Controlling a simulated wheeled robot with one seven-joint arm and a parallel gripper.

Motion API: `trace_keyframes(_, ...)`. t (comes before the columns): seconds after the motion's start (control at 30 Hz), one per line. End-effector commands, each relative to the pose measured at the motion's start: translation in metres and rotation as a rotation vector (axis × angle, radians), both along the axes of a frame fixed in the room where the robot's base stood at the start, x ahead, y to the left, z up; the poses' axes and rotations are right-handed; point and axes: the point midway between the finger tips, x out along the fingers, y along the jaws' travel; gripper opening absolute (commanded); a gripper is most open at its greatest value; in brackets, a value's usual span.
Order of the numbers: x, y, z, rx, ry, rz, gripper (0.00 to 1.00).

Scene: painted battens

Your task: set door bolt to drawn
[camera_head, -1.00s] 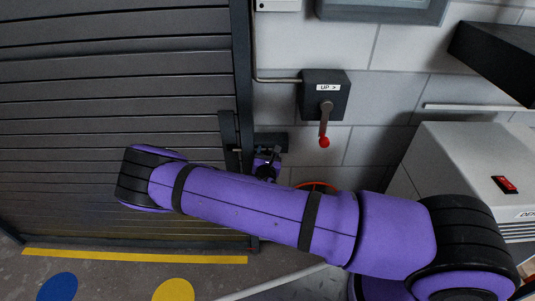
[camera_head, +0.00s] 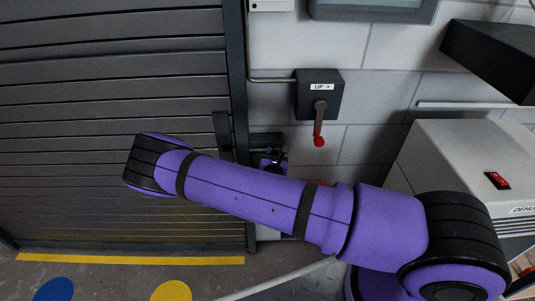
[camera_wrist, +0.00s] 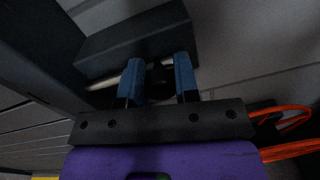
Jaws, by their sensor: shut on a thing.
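The door bolt's dark housing (camera_head: 266,140) sits on the wall just right of the grey slatted door (camera_head: 110,110), beside the door's edge post. In the wrist view the dark bolt block (camera_wrist: 135,45) fills the top, with a pale metal rod (camera_wrist: 102,84) showing at its lower left. My gripper (camera_wrist: 159,72) has its two blue fingers on either side of a dark knob (camera_wrist: 160,77) under the block and is shut on it. In the head view my gripper (camera_head: 271,157) is small and mostly hidden behind my purple forearm. How far the rod reaches into the door side is hidden.
A dark switch box labelled UP (camera_head: 319,94) with a red-tipped lever (camera_head: 319,140) is above right of the bolt. A pale cabinet with a red switch (camera_head: 497,180) stands at the right. Orange cable (camera_wrist: 285,118) runs right of my gripper in the wrist view.

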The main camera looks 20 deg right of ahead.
Motion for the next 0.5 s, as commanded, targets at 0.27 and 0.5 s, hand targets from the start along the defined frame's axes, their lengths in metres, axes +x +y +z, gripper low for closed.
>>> trace_keyframes(0.27, -0.0025, -0.0048, -0.0007, -0.004, 0.004, -0.011, 0.38)
trace_keyframes(0.5, -0.0018, -0.0033, -0.0005, -0.003, 0.004, -0.008, 0.54)
